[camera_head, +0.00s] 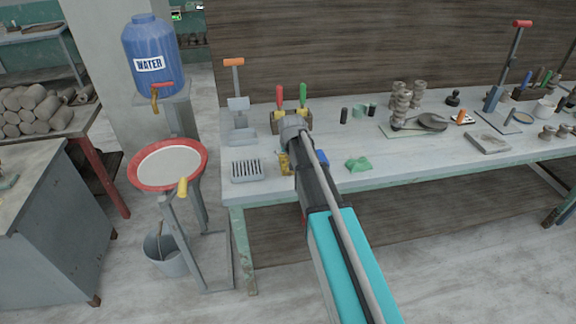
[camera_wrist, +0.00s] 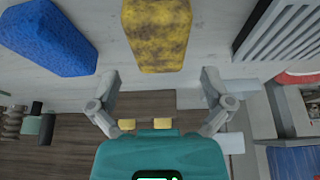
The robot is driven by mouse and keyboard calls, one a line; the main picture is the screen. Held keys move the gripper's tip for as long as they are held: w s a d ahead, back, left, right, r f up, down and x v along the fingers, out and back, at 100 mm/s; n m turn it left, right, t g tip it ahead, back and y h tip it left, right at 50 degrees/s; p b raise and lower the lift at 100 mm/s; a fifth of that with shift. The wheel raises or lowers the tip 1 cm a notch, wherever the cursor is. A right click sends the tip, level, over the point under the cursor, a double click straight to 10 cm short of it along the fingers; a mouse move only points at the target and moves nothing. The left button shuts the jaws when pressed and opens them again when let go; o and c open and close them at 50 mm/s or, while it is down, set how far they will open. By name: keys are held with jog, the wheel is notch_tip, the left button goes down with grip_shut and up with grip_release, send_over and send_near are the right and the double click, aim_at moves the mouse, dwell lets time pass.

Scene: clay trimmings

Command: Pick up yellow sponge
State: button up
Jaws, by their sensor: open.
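The yellow sponge (camera_wrist: 157,35), worn and mottled brown, lies on the pale tabletop at the top middle of the wrist view, its upper end cut off by the frame. In the head view the yellow sponge (camera_head: 285,165) shows near the table's front edge, partly hidden by my arm. My gripper (camera_wrist: 160,78) is open and empty in the wrist view. Its two fingers are spread wide, and the sponge lies ahead of the gap between them. I see no contact. My arm hides most of the gripper in the head view.
A blue sponge (camera_wrist: 48,38) lies left of the yellow one in the wrist view. A slotted grey rack (camera_wrist: 285,30) lies on its other side.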

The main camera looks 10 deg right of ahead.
aim_at(288, 160)
jog(key=shift+s+b+x, duration=0.2)
jog(key=shift+b+x, duration=1.05)
jog(key=shift+x, duration=0.2)
jog(key=shift+b+x, duration=0.85)
jog(key=shift+x, duration=0.2)
jog(key=c, duration=0.7)
jog(key=shift+r, duration=0.2)
notch_tip(288, 160, up, 2)
jog(key=p, duration=0.2)
jog(key=shift+p, duration=0.3)
jog(key=s+r+p, duration=0.1)
jog(key=r+p, duration=0.1)
jog(key=s+d+r+p, duration=0.1)
jog(key=s+r+p, duration=0.2)
jog(key=r+p, duration=0.1)
jog(key=r, duration=0.1)
jog(key=shift+s+d+p, duration=0.25)
jog(key=shift+s+p, duration=0.1)
jog(key=shift+s, duration=0.05)
jog(key=s+d+r+p, duration=0.1)
jog(key=s, duration=0.2)
jog(key=s+d+r+p, duration=0.1)
jog(key=s, duration=0.1)
jog(key=s+d+r+p, duration=0.1)
jog(key=s, duration=0.2)
jog(key=shift+s+r+p, duration=0.3)
jog(key=shift+p, duration=0.1)
